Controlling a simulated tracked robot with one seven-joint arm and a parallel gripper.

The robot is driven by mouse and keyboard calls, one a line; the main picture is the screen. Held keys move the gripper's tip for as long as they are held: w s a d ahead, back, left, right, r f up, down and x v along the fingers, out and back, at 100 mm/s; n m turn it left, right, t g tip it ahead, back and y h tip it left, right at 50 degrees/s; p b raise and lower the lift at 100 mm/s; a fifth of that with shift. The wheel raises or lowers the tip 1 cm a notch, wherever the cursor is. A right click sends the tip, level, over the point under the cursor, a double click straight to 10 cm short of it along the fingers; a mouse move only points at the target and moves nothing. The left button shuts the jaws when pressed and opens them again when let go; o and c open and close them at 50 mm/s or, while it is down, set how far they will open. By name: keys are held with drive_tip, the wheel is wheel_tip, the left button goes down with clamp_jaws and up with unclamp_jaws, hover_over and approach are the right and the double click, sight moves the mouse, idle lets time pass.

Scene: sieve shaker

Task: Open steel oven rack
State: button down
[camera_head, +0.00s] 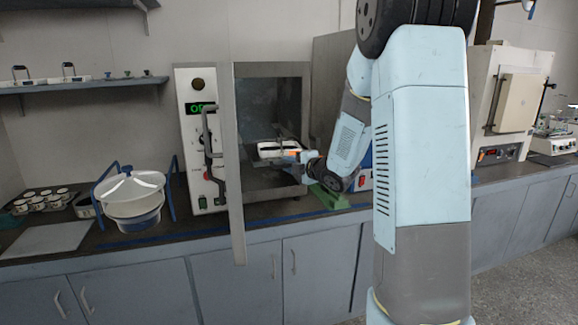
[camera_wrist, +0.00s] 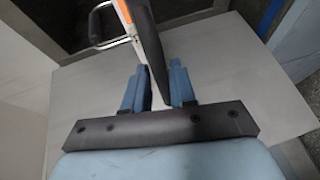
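The steel oven (camera_head: 200,140) stands on the counter with its door (camera_head: 232,165) swung open, seen nearly edge-on. Inside the dark chamber, a rack (camera_head: 262,141) shows behind a white tray-like piece with orange at its right. My gripper (camera_head: 300,158) is at the right of the opening, beside that piece. In the wrist view, the two blue fingers of my gripper (camera_wrist: 160,70) stand apart, with a dark bar (camera_wrist: 148,45) with orange and white along its left side between them. A narrow gap shows beside the right finger. My arm hides part of the oven's right side.
A white lidded pot (camera_head: 132,190) and a tray of small cups (camera_head: 42,201) stand left on the counter. A green block (camera_head: 330,197) lies below my wrist. Another oven (camera_head: 515,100) stands at the right. A wire handle (camera_wrist: 97,25) shows in the wrist view.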

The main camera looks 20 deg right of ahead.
drive_tip(key=c, duration=1.1)
unclamp_jaws()
drive_tip(key=shift+a+f, duration=0.1)
drive_tip(key=shift+f, duration=0.45)
drive_tip(key=shift+c, duration=0.2)
drive_tip(key=shift+r, duration=0.1)
drive_tip(key=shift+w+r, duration=0.1)
drive_tip(key=shift+r, duration=0.05)
drive_tip(key=v, duration=1.3)
drive_tip(key=shift+s+d, duration=0.2)
drive_tip(key=shift+s, duration=0.15)
drive_tip(key=shift+r, duration=0.1)
